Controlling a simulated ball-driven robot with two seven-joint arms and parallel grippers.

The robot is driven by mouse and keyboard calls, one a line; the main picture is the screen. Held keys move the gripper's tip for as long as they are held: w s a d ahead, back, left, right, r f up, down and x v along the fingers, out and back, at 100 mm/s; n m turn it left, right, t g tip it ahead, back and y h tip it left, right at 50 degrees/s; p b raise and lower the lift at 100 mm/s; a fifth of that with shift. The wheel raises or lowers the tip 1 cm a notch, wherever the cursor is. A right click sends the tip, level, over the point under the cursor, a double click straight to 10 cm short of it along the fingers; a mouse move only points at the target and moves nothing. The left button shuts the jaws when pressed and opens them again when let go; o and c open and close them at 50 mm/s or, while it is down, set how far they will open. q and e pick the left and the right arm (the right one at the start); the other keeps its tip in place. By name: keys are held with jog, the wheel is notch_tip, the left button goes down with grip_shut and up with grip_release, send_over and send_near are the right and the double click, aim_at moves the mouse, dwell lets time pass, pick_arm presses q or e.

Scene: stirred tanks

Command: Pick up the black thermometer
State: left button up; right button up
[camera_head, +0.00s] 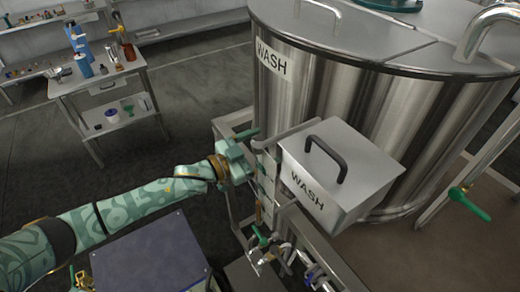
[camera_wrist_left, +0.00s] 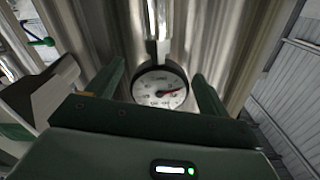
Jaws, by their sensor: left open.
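The black thermometer (camera_wrist_left: 161,87) shows in the left wrist view as a round dial with a black rim, white face and red pointer. A stem rises behind it along the steel tank wall. My left gripper (camera_wrist_left: 156,84) is open, with one green finger on each side of the dial. I cannot tell whether the fingers touch it. In the head view my left gripper (camera_head: 256,151) is at the tank's left side, beside the WASH box. The thermometer cannot be made out there. My right gripper is not in view.
The large steel WASH tank (camera_head: 330,105) fills the right. A grey WASH box (camera_head: 340,190) with a black handle sits close beside my left gripper. Pipes and valves (camera_head: 268,245) lie below. A small table (camera_head: 135,65) with bottles stands at upper left, with open floor between.

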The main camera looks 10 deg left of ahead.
pick_arm(q)
jog(key=shift+s, duration=0.15)
jog(key=shift+c, duration=0.3)
jog(key=c, duration=1)
jog(key=shift+a+r, duration=0.1)
jog(key=shift+r, duration=0.05)
jog(key=shift+c, duration=0.2)
